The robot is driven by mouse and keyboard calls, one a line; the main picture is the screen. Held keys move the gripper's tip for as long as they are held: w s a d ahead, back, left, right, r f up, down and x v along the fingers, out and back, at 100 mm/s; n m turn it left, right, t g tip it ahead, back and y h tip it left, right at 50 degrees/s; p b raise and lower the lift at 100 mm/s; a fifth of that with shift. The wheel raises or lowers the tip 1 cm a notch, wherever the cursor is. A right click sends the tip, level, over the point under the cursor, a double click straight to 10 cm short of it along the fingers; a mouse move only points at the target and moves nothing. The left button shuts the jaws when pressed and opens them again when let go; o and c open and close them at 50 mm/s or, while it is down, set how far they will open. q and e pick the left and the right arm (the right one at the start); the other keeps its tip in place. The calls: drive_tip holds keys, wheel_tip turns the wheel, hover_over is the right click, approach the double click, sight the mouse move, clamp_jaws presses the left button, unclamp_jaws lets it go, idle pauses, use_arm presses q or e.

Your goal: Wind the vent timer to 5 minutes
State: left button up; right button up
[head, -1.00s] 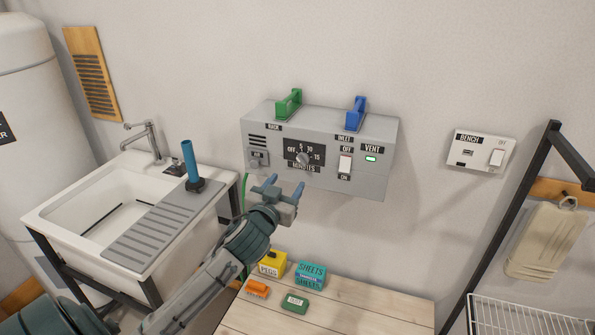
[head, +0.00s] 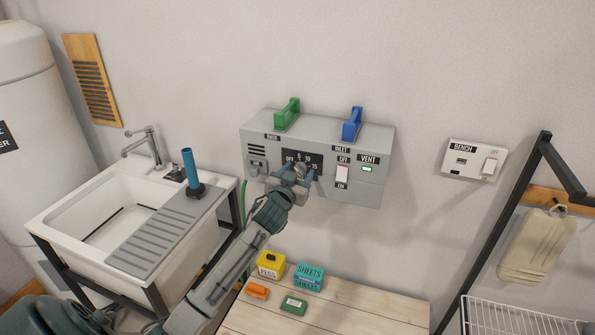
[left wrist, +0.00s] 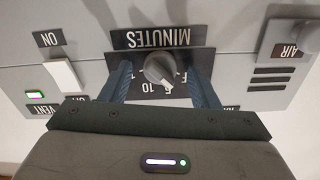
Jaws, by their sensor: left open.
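The vent timer is a dark dial plate (head: 317,160) marked OFF, 5, 10, 15 and MINUTES on a grey wall box (head: 262,133). Its round grey knob (left wrist: 158,70) shows in the left wrist view, which sees the box upside down. The knob's pale pointer tip aims down and right there, toward the 5 and OFF side; the exact mark is unclear. My left gripper (head: 297,171) is open in front of the dial. In the left wrist view, its fingers (left wrist: 161,78) stand on either side of the knob, with visible gaps. My right gripper is not in view.
A white rocker switch (head: 342,174) and a lit green VENT lamp (head: 367,169) sit right of the dial. Green (head: 287,114) and blue (head: 352,124) handles stand on top. A sink (head: 88,205) is left; a wooden bench (head: 350,308) with small boxes is below.

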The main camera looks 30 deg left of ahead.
use_arm(q)
drive_tip(key=shift+c, duration=1.4)
drive_tip(key=c, duration=0.7)
drive_tip(key=shift+r+m, duration=0.1)
drive_tip(key=shift+m, duration=0.3)
drive_tip(key=shift+m+p, duration=0.6)
drive_tip(key=shift+m, duration=1.4)
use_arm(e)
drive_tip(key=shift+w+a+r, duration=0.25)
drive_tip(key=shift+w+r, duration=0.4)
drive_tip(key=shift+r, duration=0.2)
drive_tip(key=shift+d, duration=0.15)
